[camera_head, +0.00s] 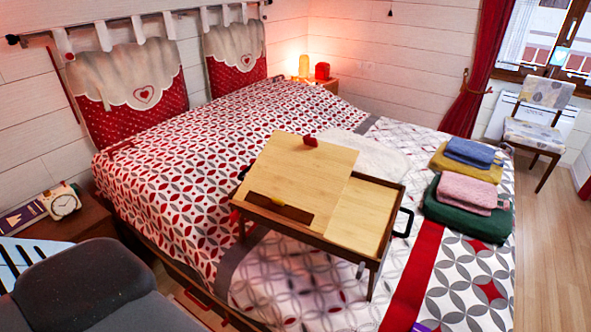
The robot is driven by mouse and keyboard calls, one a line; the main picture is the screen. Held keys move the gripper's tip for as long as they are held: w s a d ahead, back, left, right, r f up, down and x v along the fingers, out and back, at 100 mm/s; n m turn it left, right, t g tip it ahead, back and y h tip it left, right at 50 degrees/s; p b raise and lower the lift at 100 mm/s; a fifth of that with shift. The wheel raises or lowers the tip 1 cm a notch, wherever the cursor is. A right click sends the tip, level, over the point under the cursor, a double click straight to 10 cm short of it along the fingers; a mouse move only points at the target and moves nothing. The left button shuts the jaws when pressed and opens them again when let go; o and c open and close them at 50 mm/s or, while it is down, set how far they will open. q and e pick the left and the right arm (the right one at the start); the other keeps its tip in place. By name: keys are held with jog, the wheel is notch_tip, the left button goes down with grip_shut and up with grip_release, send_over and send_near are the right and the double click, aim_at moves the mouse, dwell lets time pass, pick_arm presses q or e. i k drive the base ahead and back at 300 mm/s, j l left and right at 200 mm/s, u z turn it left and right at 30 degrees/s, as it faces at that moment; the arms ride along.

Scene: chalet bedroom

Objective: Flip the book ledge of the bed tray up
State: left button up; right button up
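The wooden bed tray (372,217) stands on its legs on the bed, in the middle of the head view. Its large light-wood panel (302,175) is on the left, with a flat section on the right. A dark brown strip (279,207), which looks like the book ledge, lies along the panel's lower edge. It seems to lie flat, but its exact angle is hard to tell. A small red piece (310,141) sits at the panel's top edge. A black handle (403,222) is on the tray's right side. Neither of my grippers is in view.
The bed (190,180) has a patterned red, white and grey cover. Folded towels (465,190) lie right of the tray. A chair (538,125) stands by the window; floor at right is clear.

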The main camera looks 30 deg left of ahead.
aim_at(275, 205)
jog(key=j+u, duration=0.1)
jog(key=u, duration=0.85)
